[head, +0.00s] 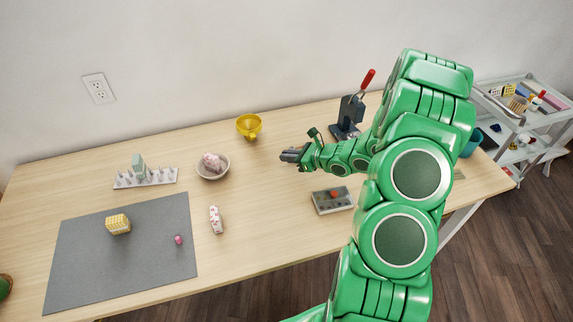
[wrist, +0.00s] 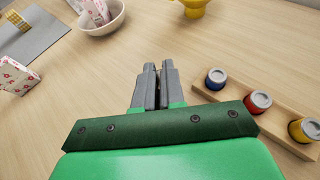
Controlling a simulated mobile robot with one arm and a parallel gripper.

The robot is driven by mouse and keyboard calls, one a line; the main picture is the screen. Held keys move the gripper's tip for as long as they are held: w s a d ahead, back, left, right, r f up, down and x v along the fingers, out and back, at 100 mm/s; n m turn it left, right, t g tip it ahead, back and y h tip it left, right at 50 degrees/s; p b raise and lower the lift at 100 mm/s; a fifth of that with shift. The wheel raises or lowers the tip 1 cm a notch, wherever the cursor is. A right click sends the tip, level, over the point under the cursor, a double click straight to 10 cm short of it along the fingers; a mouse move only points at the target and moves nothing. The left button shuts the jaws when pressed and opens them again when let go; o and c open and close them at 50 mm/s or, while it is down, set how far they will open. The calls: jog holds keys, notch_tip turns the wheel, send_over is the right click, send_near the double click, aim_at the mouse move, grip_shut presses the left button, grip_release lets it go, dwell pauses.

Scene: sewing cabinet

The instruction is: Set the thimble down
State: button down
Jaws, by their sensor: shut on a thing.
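My gripper (head: 284,155) is above the middle of the table, to the right of the white bowl. In the wrist view its two grey fingers (wrist: 158,68) are nearly together, with a narrow gap between them.
A wooden rack (wrist: 222,95) holds blue, red and yellow pots. A floral item (head: 216,220), yellow block (head: 118,223), spool rack (head: 147,183) and grey box (head: 334,208) stand around. Bare table lies between.

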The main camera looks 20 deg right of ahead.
aim_at(289, 170)
jog(key=shift+f, duration=1.95)
jog(key=shift+f, duration=0.1)
jog(key=c, duration=1.2)
grip_release()
